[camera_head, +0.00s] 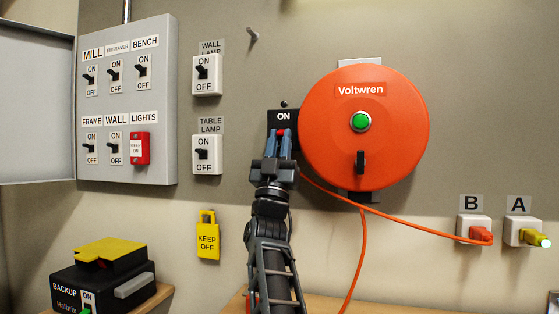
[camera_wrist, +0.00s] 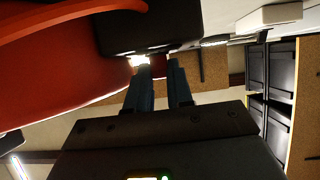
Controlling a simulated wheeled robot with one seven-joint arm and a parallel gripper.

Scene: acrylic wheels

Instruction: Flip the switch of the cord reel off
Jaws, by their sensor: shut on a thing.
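The cord reel (camera_head: 330,150) is a big round orange drum marked "Voltwren" on the grey wall panel. A green button or light (camera_head: 361,121) is at its middle, with a black crank handle below. The black switch box (camera_head: 284,116) at its left edge shows "ON" above a small red lever. My gripper (camera_head: 280,134) reaches up from below, its blue fingers shut on the red lever and hiding most of it. In the wrist view, the fingers (camera_wrist: 158,75) meet the underside of the dark box (camera_wrist: 135,35), with a dark red bit between them; the orange reel fills the left.
Left is a grey panel (camera_head: 167,100) of labelled switches, with the lamp switches (camera_head: 207,75) beside it. A yellow "KEEP OFF" tag (camera_head: 208,238) hangs below. Sockets B (camera_head: 473,222) and A (camera_head: 520,226) hold orange and yellow plugs. An orange cord (camera_head: 400,221) crosses lower right.

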